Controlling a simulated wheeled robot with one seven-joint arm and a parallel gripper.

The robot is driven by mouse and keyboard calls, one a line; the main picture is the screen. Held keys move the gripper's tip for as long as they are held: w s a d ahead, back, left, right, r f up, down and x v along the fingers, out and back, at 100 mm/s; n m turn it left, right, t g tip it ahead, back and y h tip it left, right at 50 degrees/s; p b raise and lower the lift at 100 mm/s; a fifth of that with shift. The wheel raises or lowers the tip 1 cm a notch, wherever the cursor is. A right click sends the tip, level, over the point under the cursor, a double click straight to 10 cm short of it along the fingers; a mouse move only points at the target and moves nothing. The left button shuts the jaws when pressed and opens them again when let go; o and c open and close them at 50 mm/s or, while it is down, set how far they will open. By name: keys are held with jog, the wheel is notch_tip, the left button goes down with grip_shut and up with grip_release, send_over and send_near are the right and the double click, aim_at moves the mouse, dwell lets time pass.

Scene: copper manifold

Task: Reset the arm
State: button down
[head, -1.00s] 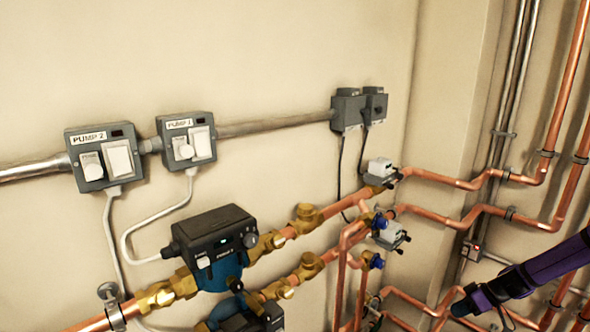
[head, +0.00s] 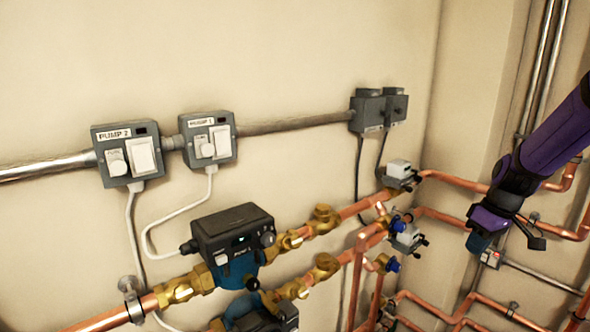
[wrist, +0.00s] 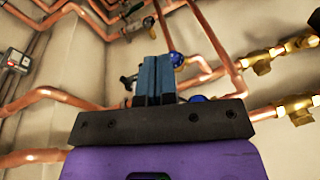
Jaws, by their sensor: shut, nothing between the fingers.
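My gripper (head: 480,243) is at the right of the head view, at the end of my purple arm, in front of the copper pipes near the corner. It points downward. In the wrist view its two blue fingers (wrist: 155,80) are together with nothing between them. No held object shows. Pipes and blue-capped valves appear behind the fingers, apart from them as far as I can tell.
Pump 2 (head: 128,154) and Pump 1 (head: 208,139) switch boxes hang on the wall. A black-and-blue pump (head: 235,235) sits on the lower pipes. Copper pipes (head: 455,183) run to the right, behind my arm. The upper wall is clear.

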jog(key=s+a+r+m+t, duration=0.1)
jog(key=s+a+r, duration=0.2)
jog(key=s+r, duration=0.3)
jog(key=s+a+r+m+t+h, duration=0.1)
jog(key=s+a+r, duration=0.3)
jog(key=s, duration=0.6)
jog(key=s+a+r+m+t+h, duration=0.1)
jog(key=s+a+r+m+t, duration=0.1)
jog(key=s+r, duration=0.7)
jog(key=shift+a+m, duration=0.6)
jog(key=shift+a, duration=0.6)
jog(key=shift+r, duration=0.1)
